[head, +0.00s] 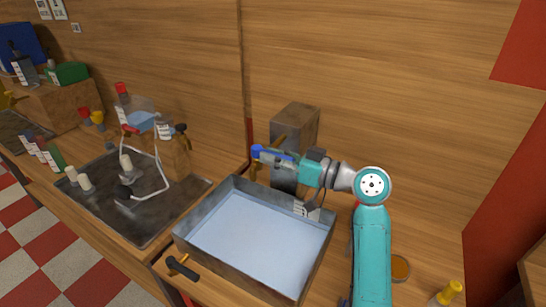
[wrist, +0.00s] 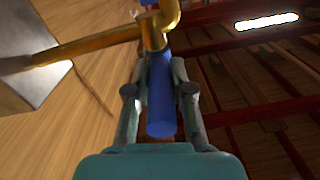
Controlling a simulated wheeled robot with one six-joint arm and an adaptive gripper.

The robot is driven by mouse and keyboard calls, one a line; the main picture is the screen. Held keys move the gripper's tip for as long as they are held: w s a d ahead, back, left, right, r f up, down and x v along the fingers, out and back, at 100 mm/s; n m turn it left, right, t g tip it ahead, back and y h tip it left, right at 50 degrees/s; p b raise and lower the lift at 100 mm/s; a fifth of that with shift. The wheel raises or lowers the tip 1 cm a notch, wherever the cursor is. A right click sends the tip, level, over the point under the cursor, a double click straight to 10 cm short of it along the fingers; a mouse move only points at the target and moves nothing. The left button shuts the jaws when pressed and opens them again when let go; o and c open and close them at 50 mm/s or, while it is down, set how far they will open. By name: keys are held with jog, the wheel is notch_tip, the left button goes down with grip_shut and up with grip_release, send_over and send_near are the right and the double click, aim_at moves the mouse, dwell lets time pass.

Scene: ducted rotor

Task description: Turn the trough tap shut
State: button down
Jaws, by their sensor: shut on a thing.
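The trough tap is a brass pipe (wrist: 85,47) that comes out of a grey metal block, with a blue lever handle (wrist: 161,100). My gripper (wrist: 162,72) has its two fingers on either side of the blue handle and is shut on it. In the head view my gripper (head: 276,156) reaches left in front of the grey block (head: 296,128), and blue shows at its tip. The trough (head: 186,245) is a wide metal basin below, pale blue inside. Most of the tap is hidden behind my gripper in the head view.
A dark metal tray (head: 105,215) to the left holds white bottles and a white tube frame. A black-handled tool (head: 182,267) lies at the trough's front left corner. A wooden wall stands behind. A yellow bottle (head: 449,292) and a round amber dish (head: 400,268) are at right.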

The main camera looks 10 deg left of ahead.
jog(key=c, duration=1)
grip_release()
jog(key=shift+d, duration=0.1)
jog(key=v, duration=1.2)
